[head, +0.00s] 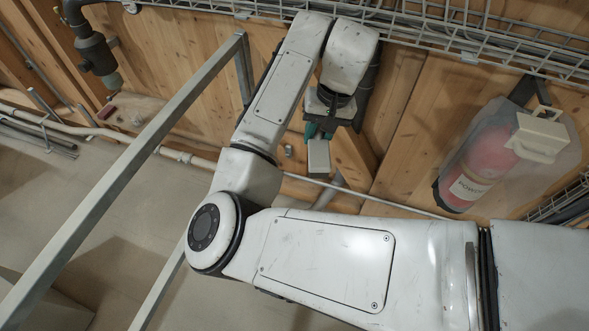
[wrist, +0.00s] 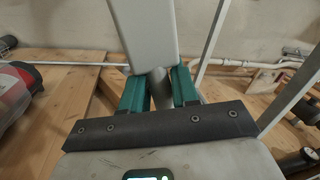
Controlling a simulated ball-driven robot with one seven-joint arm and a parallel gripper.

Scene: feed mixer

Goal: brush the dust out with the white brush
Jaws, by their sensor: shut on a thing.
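My gripper (head: 319,130) is at the end of the arm, in the upper middle of the head view. Its green fingers are shut on a pale grey-white piece, which looks like the white brush (head: 318,157). In the wrist view the gripper (wrist: 159,88) has its two green fingers on either side of a grey round stem. The pale block of the brush (wrist: 143,38) extends beyond the fingertips. I cannot make out bristles. No dust is clearly visible, and I cannot pick out a feed mixer.
A grey metal rail (head: 128,172) runs diagonally left of the arm. A wire cable tray (head: 455,38) runs along the top. A red extinguisher in a clear cover (head: 482,172) is at right. A dark pipe (head: 95,50) is at upper left. Pale floor (head: 50,200) lies at left.

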